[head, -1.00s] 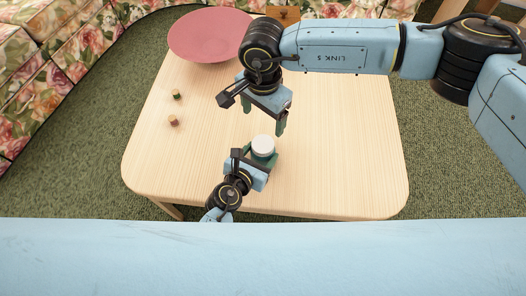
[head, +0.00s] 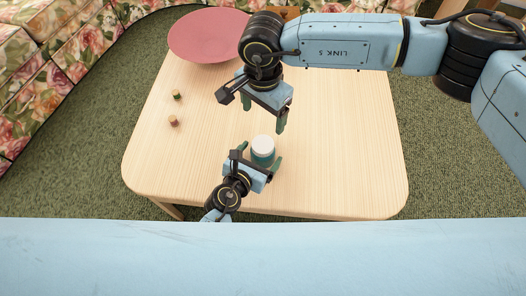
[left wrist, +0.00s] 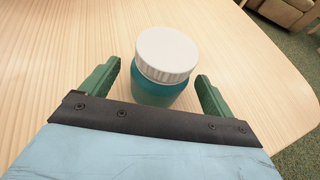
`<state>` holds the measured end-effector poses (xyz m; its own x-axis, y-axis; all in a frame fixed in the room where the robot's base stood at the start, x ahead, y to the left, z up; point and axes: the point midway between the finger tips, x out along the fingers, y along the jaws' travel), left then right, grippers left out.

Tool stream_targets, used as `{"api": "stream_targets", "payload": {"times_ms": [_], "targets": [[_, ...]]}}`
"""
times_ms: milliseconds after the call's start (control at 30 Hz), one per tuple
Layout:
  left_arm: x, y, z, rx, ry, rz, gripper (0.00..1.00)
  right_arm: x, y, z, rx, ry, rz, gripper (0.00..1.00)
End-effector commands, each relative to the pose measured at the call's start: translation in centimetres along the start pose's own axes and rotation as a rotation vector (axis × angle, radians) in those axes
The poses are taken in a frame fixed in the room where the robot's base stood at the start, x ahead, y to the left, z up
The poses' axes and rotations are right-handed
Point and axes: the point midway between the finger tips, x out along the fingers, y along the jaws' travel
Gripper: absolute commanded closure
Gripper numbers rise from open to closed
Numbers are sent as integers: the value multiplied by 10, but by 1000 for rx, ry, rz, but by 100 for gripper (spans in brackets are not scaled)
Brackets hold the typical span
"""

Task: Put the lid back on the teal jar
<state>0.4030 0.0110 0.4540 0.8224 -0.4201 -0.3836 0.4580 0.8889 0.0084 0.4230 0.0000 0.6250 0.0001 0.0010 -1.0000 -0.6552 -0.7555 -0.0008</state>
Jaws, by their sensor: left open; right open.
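The teal jar (head: 262,158) stands upright on the table, with the white lid (head: 262,146) sitting on its top. In the left wrist view the jar (left wrist: 158,93) and the lid (left wrist: 168,52) show between my left fingers, with a gap on both sides. My left gripper (head: 259,163) is open around the jar; its green fingers also show in the left wrist view (left wrist: 158,84). My right gripper (head: 263,122) is open and empty above the table, just behind the jar and apart from the lid.
Two small blocks or corks (head: 174,120) lie on the left side. A floral sofa (head: 40,60) stands beyond the left edge. The table's right side is clear.

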Motion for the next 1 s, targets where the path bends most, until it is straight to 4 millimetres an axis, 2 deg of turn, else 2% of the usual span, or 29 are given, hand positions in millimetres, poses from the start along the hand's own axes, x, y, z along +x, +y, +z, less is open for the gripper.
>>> {"api": "stream_targets", "payload": {"times_ms": [300, 533, 700, 1000], "targets": [[-66, 0, 2, 3, 4, -1, 12, -34, 0, 0, 0, 0, -1, 21], [-110, 0, 1, 1, 3, -2, 12, -48, 0, 0, 0, 0, 0, 21], [-126, 0, 0, 0, 2, -1, 12, -50, 0, 0, 0, 0, 0, 21], [-129, 0, 0, -1, 0, 0, 12, -50, 0, 0, 0, 0, 0, 21]]}}
